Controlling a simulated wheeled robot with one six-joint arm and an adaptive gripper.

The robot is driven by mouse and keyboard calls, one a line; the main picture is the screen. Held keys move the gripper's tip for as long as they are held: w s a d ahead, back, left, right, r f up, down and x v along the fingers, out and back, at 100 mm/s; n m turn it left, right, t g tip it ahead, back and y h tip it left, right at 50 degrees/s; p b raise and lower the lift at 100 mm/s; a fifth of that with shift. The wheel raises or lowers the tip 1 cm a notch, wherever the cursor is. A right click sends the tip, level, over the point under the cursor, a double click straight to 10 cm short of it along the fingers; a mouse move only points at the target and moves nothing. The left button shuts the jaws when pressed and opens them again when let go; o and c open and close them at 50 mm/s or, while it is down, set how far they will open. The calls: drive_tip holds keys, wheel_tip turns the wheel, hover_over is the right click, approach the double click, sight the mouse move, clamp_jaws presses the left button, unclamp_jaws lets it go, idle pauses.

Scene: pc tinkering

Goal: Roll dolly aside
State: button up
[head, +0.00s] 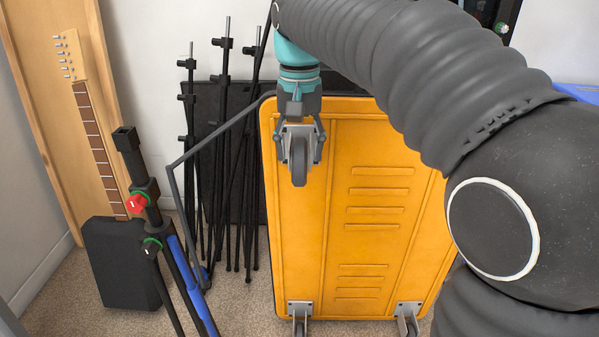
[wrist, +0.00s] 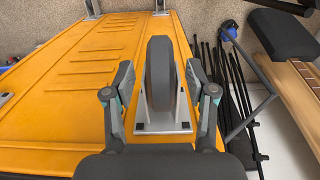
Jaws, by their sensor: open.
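The orange dolly (head: 345,190) stands on edge, its ribbed underside facing me and its casters sticking out towards me. Its upper-left caster (head: 299,163) has a dark grey wheel on a pale metal plate. My gripper (head: 301,146) is at this caster, with one finger on each side. In the wrist view my gripper (wrist: 160,88) is open, and the caster wheel (wrist: 160,65) lies between the fingers with a gap on both sides. Two lower casters (head: 300,315) show near the floor. My arm hides the dolly's upper right.
Several black stands (head: 220,170) lean against the wall left of the dolly. A guitar neck (head: 95,140), a dark padded block (head: 122,262) and a stand with blue parts (head: 180,265) crowd the left. Little carpet (head: 240,300) is free before the dolly.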

sight(299, 171)
drive_tip(key=shift+f, duration=2.65)
clamp_jaws()
